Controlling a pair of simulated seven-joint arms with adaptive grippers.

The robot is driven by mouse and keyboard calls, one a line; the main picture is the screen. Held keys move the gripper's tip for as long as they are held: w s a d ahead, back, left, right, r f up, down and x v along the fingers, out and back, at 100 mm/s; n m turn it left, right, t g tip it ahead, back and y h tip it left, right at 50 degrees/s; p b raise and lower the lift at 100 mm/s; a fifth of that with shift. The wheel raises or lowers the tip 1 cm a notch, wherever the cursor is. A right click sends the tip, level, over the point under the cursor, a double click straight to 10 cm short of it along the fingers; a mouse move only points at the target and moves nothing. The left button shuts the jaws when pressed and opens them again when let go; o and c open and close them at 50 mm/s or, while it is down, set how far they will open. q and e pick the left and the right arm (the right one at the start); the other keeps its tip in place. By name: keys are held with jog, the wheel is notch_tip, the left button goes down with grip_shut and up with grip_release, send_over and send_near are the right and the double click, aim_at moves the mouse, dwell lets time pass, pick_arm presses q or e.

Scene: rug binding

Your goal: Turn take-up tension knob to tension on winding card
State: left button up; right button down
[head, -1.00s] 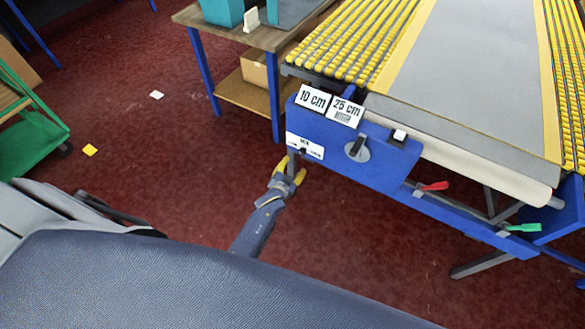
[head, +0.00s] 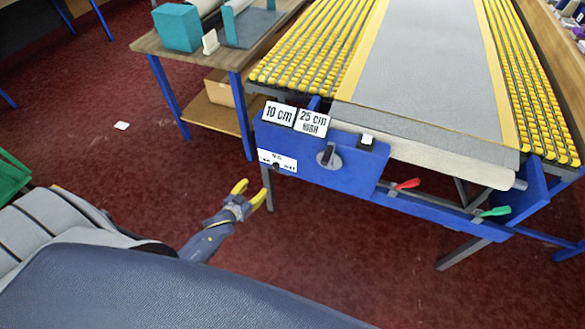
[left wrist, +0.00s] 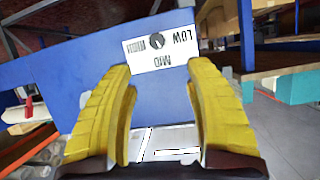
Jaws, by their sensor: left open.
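The small dark take-up tension knob (head: 276,165) sits on a white label on the left of the blue front panel (head: 300,143). In the left wrist view the knob (left wrist: 156,41) shows upside down among LOW, MID and HIGH; its exact setting is hard to read. My left gripper (head: 251,190) is open and empty, below and left of the knob, apart from it. In the left wrist view its yellow fingers (left wrist: 161,78) frame the blue panel below the label. White cards reading 10 cm (head: 279,114) and 25 cm HIGH (head: 312,122) stand on the panel's top. My right gripper is out of view.
A larger dark knob on a grey disc (head: 328,155) is right of the label. Red (head: 407,184) and green (head: 495,211) levers stick out along the lower rail. A grey rug (head: 425,60) lies on yellow rollers. A side table (head: 150,42) stands behind left.

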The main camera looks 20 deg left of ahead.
pick_arm(q)
jog(key=n, duration=0.2)
send_near(274, 169)
jog(key=x, duration=0.7)
jog(key=shift+w+r, duration=0.1)
jog(key=shift+w, duration=0.15)
jog(key=shift+x, duration=1.55)
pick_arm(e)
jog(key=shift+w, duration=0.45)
pick_arm(q)
grip_shut()
